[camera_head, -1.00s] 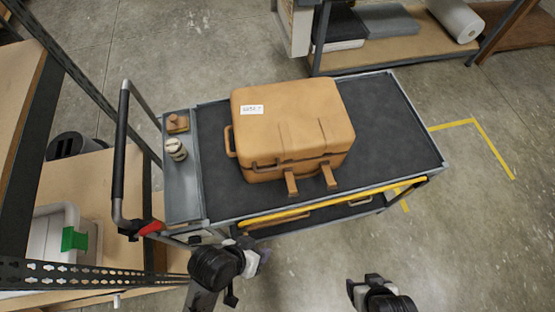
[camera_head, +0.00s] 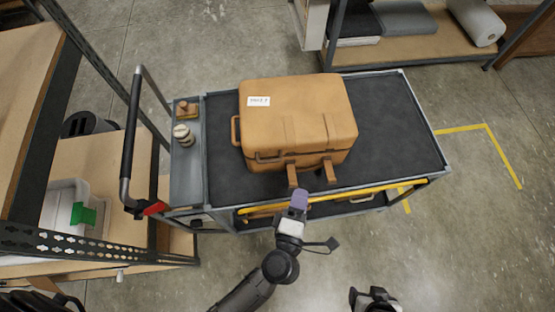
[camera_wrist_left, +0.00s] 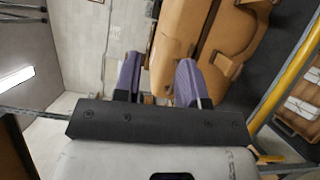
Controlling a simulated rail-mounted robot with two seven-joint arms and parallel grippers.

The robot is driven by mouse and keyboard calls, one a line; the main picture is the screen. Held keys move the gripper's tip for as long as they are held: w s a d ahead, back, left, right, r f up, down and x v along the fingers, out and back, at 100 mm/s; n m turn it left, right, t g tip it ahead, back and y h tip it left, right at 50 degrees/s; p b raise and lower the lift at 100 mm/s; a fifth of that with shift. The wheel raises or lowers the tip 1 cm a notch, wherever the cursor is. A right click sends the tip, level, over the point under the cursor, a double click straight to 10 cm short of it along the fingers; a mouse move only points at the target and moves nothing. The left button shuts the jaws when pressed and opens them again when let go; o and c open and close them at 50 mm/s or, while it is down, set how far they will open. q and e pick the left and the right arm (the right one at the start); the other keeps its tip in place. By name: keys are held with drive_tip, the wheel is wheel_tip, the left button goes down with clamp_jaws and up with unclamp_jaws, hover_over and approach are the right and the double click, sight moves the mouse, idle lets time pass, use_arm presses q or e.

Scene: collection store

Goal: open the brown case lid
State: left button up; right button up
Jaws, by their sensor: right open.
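The brown case (camera_head: 290,105) stands on the cart's dark top with its lid shut and a white label on the lid. Two latch straps, the left one (camera_head: 292,175) and the right one (camera_head: 330,172), stick out from its front. My left gripper (camera_head: 300,199) is just in front of the case, near the left strap. Contact with the strap cannot be told. My right gripper (camera_head: 372,297) is open, low at the bottom edge, away from the cart.
The cart (camera_head: 395,110) has a yellow bar (camera_head: 375,193) along its front edge, below the case. A side tray holds small items (camera_head: 183,134). A shelf rack (camera_head: 60,130) stands at left, another shelf (camera_head: 410,50) behind. Floor at right is free.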

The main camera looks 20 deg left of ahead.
sight(270, 161)
use_arm(q)
drive_tip(key=s+a+f+n+g+y, duration=0.2)
drive_tip(key=a+f+n+g+y, duration=0.2)
drive_tip(key=a+y, duration=0.2)
drive_tip(key=x, duration=1.3)
drive_tip(key=shift+w+a, duration=0.15)
drive_tip(key=shift+w, duration=0.25)
clamp_jaws()
